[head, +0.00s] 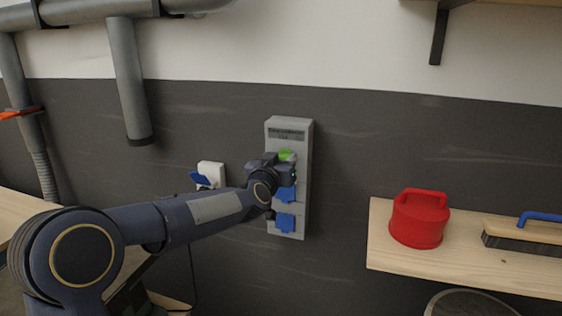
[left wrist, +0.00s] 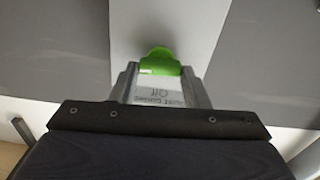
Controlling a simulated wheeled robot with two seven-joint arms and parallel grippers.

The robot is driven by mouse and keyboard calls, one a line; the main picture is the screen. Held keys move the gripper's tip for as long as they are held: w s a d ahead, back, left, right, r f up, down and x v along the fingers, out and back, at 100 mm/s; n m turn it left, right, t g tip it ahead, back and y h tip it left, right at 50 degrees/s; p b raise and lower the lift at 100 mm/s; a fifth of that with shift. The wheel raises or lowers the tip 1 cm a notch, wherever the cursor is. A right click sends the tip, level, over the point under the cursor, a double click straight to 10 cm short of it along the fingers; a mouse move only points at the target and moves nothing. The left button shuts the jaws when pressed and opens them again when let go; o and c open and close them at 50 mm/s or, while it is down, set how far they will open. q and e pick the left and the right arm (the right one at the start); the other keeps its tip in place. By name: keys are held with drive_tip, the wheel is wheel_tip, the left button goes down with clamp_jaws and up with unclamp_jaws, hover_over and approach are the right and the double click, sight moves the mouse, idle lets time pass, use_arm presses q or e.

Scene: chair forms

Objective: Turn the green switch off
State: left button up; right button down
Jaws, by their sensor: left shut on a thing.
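The green switch (head: 286,155) is on the front of a grey wall-mounted box (head: 304,150), below its dark label. My left arm reaches in from the left and my left gripper (head: 284,163) is at the switch, covering much of it. In the left wrist view the green switch (left wrist: 160,58) sits at the tips of my left gripper (left wrist: 160,72), which is shut on it. A label with the word "Off" shows upside down between the fingers. The switch's exact setting is hard to tell. My right gripper is not in view.
Blue socket covers (head: 285,222) are below the switch on the box. A white socket with a blue flap (head: 208,174) is to its left. A wooden shelf (head: 390,255) at right holds a red container (head: 419,220) and a brush (head: 525,236). Grey pipes (head: 127,80) run along the upper left.

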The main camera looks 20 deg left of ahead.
use_arm(q)
drive_tip(key=n+b, duration=0.2)
drive_tip(key=n, duration=0.2)
drive_tip(key=shift+a+f, duration=0.1)
drive_tip(key=shift+f, duration=0.05)
drive_tip(key=n+b, duration=0.2)
drive_tip(key=n, duration=0.2)
drive_tip(key=shift+a+n, duration=0.1)
drive_tip(key=shift+n, duration=0.2)
drive_tip(key=n+b, duration=0.2)
drive_tip(key=n, duration=0.2)
drive_tip(key=shift+f, duration=0.1)
drive_tip(key=shift+n+b, duration=0.65)
drive_tip(key=shift+n, duration=1.65)
drive_tip(key=o, duration=1)
drive_tip(key=shift+s, duration=0.1)
